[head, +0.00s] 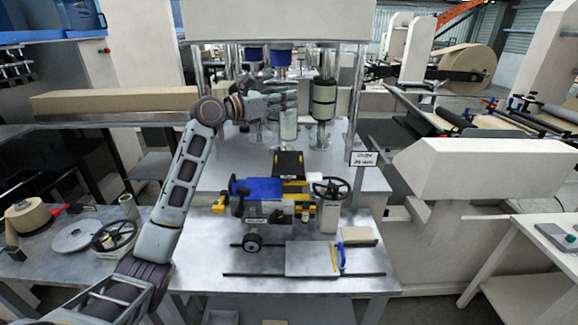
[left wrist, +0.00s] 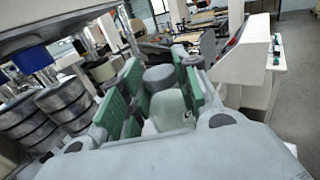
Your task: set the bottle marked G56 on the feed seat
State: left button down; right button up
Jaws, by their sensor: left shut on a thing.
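My left gripper (head: 291,101) reaches in from the left, under the machine's overhead housing. It is shut on a pale bottle (head: 288,126), which hangs upright below the fingers. In the left wrist view the bottle (left wrist: 170,108) with its grey round cap (left wrist: 160,77) sits between the green finger pads. No G56 mark can be read on it. I cannot tell whether its base touches the metal deck or which part is the feed seat. My right gripper is not in view.
A dark banded cylinder (head: 323,100) stands close right of the bottle; banded rolls (left wrist: 68,104) show in the left wrist view. Blue-topped parts (head: 281,58) hang behind and above. A post with a sign (head: 364,158) stands right. A blue-and-yellow device (head: 268,195) sits on the front table.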

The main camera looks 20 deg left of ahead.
aim_at(281, 132)
pick_arm(q)
jog(key=shift+f, duration=0.7)
notch_tip(281, 132, down, 4)
jog(key=shift+f, duration=0.4)
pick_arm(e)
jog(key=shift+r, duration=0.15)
pick_arm(q)
jog(key=shift+f, duration=1.85)
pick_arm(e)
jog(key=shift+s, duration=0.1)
pick_arm(q)
jog(key=c, duration=1.1)
grip_release()
jog(key=shift+f, duration=0.15)
jog(key=shift+o, duration=0.2)
